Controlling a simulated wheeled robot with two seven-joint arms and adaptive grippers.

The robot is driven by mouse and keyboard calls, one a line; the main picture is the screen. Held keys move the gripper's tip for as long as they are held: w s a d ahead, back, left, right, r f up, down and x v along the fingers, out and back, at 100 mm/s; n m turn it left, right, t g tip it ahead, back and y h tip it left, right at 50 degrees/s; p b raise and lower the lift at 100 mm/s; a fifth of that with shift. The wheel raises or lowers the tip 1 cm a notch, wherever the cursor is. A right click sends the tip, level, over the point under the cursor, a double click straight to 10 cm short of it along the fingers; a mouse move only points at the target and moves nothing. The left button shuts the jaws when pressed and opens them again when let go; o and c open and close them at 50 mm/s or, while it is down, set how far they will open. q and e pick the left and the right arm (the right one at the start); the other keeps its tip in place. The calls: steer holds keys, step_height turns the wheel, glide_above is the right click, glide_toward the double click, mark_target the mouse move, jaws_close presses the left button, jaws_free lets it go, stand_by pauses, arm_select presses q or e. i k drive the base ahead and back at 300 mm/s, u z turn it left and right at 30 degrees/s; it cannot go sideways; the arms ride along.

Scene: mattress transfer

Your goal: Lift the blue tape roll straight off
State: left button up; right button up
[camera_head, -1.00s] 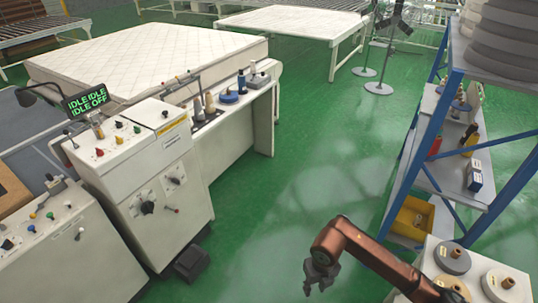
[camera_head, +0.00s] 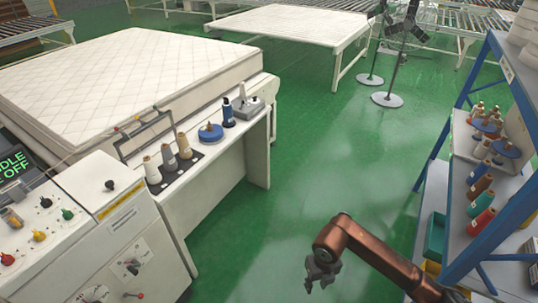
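The blue tape roll (camera_head: 210,133) lies flat on the narrow white side table (camera_head: 190,185) in front of the mattress. It sits between the thread cones and a dark blue bottle. My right gripper (camera_head: 321,278) hangs over the green floor at the lower middle, well to the right of and nearer than the roll. Its fingers point down with a gap between them, and nothing is held. My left gripper is not in the picture.
Several thread cones (camera_head: 184,146) stand left of the roll; the dark blue bottle (camera_head: 228,113) and a grey device (camera_head: 249,108) stand right. A control cabinet (camera_head: 125,235) is at the lower left, a blue-framed shelf (camera_head: 462,190) at the right. The green floor between is clear.

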mark_target(207, 133)
steer(key=i, duration=2.65)
steer(key=u, duration=0.95)
